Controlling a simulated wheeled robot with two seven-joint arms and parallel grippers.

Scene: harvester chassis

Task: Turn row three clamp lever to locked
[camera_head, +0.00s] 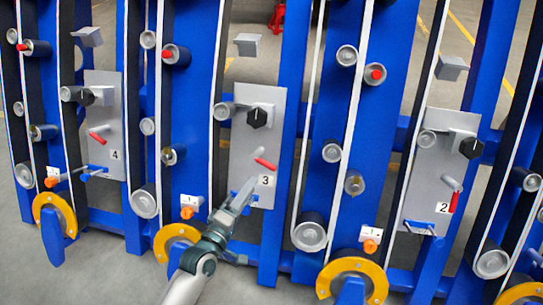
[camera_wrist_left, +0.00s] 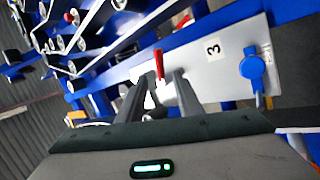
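The row three panel (camera_head: 240,150) is a grey plate marked 3 in the middle of the head view. Its clamp lever (camera_head: 266,163) has a red handle, tilted down to the right, above the label. My left gripper (camera_head: 248,186) reaches up from below, with its fingertips just under the lever. In the left wrist view the red lever (camera_wrist_left: 159,64) shows at the tips of the two fingers of my left gripper (camera_wrist_left: 160,82), which stand apart with a gap between them. I cannot tell whether a finger touches the lever. My right gripper is not in view.
A black knob (camera_head: 257,117) sits above the lever on the same plate. The row four panel (camera_head: 104,120) and row two panel (camera_head: 432,165) carry red levers too. Blue uprights, belts and rollers flank each panel. A yellow ring (camera_head: 177,240) is low at the left.

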